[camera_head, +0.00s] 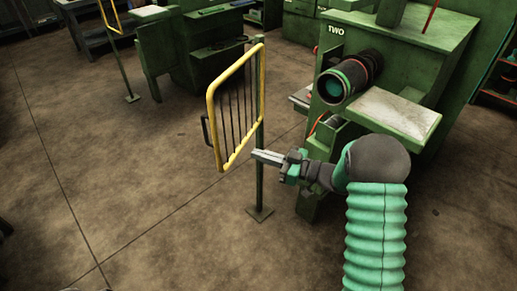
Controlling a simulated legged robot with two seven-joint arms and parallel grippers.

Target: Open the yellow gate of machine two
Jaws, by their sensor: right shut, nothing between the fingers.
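The yellow gate (212,120) with dark vertical bars hangs on a green post (260,190) in the middle of the view. It stands at an angle to the machine, with a small dark handle (205,131) on its left edge. The green machine marked TWO (400,60) stands to the right, with a round dark barrel at its front. My right gripper (256,156) is shut and empty at the post, just right of the gate's lower corner. I cannot tell whether it touches the post. My left gripper is not in view.
A pale plate (390,112) juts from the machine above my right arm. Another green machine (195,60) stands behind the gate, and another yellow gate (110,15) stands at the top left. The brown floor left of the gate is clear.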

